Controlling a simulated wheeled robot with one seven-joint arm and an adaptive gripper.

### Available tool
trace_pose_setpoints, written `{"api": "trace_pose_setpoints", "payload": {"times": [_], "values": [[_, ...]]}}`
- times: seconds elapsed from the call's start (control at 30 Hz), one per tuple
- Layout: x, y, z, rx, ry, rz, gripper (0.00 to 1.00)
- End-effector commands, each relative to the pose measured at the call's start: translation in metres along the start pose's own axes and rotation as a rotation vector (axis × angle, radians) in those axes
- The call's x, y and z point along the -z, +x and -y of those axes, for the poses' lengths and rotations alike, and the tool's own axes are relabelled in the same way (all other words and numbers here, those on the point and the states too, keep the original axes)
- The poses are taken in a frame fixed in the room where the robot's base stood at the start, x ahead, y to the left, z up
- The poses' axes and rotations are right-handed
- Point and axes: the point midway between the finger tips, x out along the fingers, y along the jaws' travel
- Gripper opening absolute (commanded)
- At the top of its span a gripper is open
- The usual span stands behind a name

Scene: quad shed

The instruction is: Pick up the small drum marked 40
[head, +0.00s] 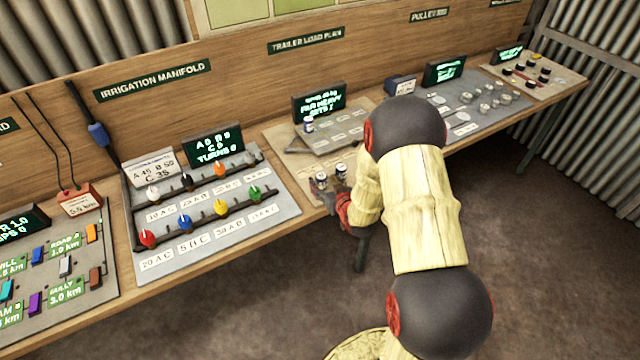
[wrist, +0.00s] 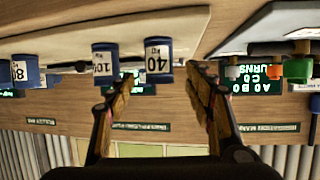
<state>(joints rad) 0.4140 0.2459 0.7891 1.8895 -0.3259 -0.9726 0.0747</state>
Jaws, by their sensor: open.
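The small drum marked 40 (wrist: 158,62) is blue with a white label and appears upside down in the wrist view, between my open fingertips and a little beyond them. In the head view it is the left one of two small drums (head: 321,181) at the bench's front edge. My gripper (wrist: 160,84) is open and empty, with one finger on each side of the drum's line. In the head view my gripper (head: 333,198) is at the bench edge, partly hidden by my arm. I cannot tell any contact.
A drum marked 100 (wrist: 105,66) stands close beside the 40 drum, near one finger. A drum marked 80 (wrist: 24,72) is farther left in the wrist view. The irrigation manifold (head: 205,235) with coloured knobs is to the left. Another drum (head: 308,124) sits on the trailer plan.

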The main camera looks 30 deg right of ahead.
Motion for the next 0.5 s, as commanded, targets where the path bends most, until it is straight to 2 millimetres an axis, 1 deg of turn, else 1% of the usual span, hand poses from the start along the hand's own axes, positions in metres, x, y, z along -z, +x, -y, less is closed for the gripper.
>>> {"api": "trace_pose_setpoints", "payload": {"times": [0.03, 0.1, 0.23, 0.33, 0.5], "values": [[-0.003, 0.009, 0.000, 0.001, 0.000, 0.002, 0.53], [-0.005, 0.019, 0.000, 0.002, -0.001, 0.002, 0.53], [-0.003, 0.035, 0.000, 0.002, -0.001, 0.001, 0.53], [-0.003, 0.040, 0.000, 0.001, -0.001, 0.002, 0.53], [-0.002, 0.040, 0.000, 0.000, 0.000, 0.002, 0.53]]}}
